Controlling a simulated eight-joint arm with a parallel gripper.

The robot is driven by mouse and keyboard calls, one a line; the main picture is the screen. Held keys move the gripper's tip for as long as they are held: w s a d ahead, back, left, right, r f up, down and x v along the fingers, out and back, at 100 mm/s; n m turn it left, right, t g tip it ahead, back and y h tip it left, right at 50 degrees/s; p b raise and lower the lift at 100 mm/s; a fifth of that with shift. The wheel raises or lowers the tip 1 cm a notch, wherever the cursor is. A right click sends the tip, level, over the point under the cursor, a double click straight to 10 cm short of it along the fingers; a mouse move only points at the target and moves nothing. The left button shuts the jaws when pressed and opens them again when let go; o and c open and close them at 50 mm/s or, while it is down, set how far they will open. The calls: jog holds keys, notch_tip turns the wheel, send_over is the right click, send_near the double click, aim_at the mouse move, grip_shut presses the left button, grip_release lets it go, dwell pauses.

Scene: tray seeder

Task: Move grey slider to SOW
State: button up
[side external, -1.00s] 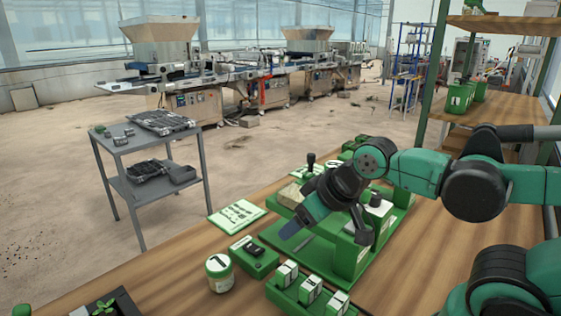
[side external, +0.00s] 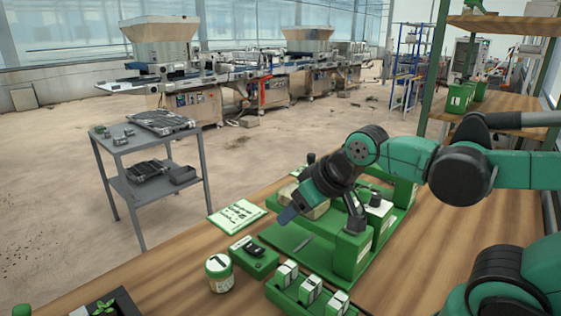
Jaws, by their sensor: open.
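My gripper (side external: 322,220) is open and empty, its fingers spread and pointing down over the green seeder (side external: 352,258). One blue-tipped finger hangs at the left and a dark finger at the right, beside a green upright block. A small green box (side external: 262,268) with a dark grey sliding piece (side external: 254,250) and a white label stands left of the seeder, below and left of my gripper, apart from it. Its lettering is too small to read, so I cannot tell which position is SOW. A flat grey strip (side external: 303,244) lies on the seeder base. My gripper hides part of the seeder.
A white-lidded jar (side external: 219,272) stands left of the green box. A green rack (side external: 283,297) with several white-labelled blocks is in front. A printed card (side external: 237,214) lies behind on the wooden table (side external: 170,282). A seedling tray sits at the lower left.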

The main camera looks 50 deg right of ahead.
jog(key=w+d+r+m+h, duration=0.1)
jog(key=w+d, duration=0.2)
jog(key=w+d+m+h, duration=0.1)
jog(key=w+d+m, duration=0.1)
jog(key=w+d, duration=0.1)
jog(key=w+d+r+m+h, duration=0.1)
jog(key=w+d, duration=0.3)
jog(key=d, duration=0.1)
jog(key=shift+d+r, duration=0.2)
jog(key=shift+r, duration=0.1)
jog(key=w+d, duration=0.1)
jog(key=d, duration=0.1)
jog(key=w+d+f+m+h, duration=0.1)
jog(key=d, duration=0.2)
jog(key=w+d+m, duration=0.1)
jog(key=d, duration=0.1)
jog(key=shift+w+d+f+h, duration=0.15)
jog(key=shift+w+f+h, duration=0.1)
jog(key=shift+w+h, duration=0.05)
jog(key=m+h, duration=0.1)
jog(key=m, duration=0.1)
send_near(312, 154)
jog(key=shift+g, duration=0.4)
jog(key=w+f, duration=0.1)
jog(key=w+d+f, duration=0.1)
jog(key=w, duration=0.1)
jog(key=shift+f, duration=0.4)
jog(key=shift+d+f, duration=0.3)
jog(key=shift+d, duration=0.25)
jog(key=shift+x, duration=2.7)
